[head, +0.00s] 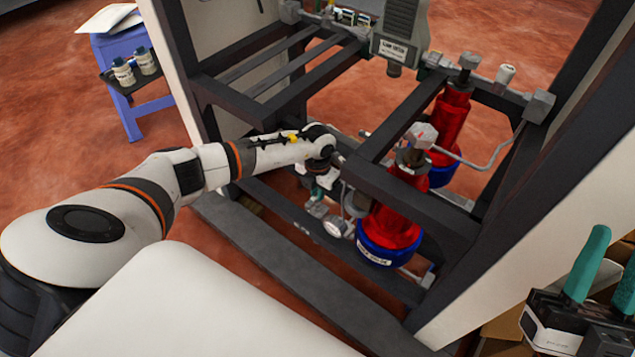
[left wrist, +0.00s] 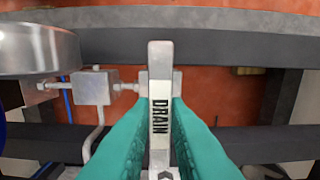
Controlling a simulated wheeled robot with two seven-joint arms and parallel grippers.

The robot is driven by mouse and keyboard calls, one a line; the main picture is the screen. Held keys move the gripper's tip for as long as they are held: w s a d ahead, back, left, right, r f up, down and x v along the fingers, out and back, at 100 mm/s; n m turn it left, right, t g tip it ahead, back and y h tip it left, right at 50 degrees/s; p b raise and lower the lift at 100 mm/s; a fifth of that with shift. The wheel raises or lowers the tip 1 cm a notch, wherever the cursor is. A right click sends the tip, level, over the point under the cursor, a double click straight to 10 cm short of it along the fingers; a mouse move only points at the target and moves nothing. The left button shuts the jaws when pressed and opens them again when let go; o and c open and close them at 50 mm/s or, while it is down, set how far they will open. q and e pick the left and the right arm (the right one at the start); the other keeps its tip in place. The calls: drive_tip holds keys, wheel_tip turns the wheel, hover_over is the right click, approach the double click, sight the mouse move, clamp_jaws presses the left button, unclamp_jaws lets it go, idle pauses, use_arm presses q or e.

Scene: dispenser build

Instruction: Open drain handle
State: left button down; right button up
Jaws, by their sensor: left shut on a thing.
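The drain handle (left wrist: 160,62) is a flat pale metal lever marked "DRAIN", pointing up the left wrist view. The teal fingers of my left gripper (left wrist: 160,115) are closed on its two sides, with the label between them.
A dark metal frame (head: 290,255) surrounds the left wrist, with bars close by. Two red vessels, one near (head: 392,222) and one further back (head: 452,118), stand with pipes around them. A blue stool (head: 122,48) and two small bottles are at the upper left.

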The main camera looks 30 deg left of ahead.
use_arm(q)
drive_tip(key=shift+w, duration=0.1)
drive_tip(key=c, duration=1.4)
unclamp_jaws()
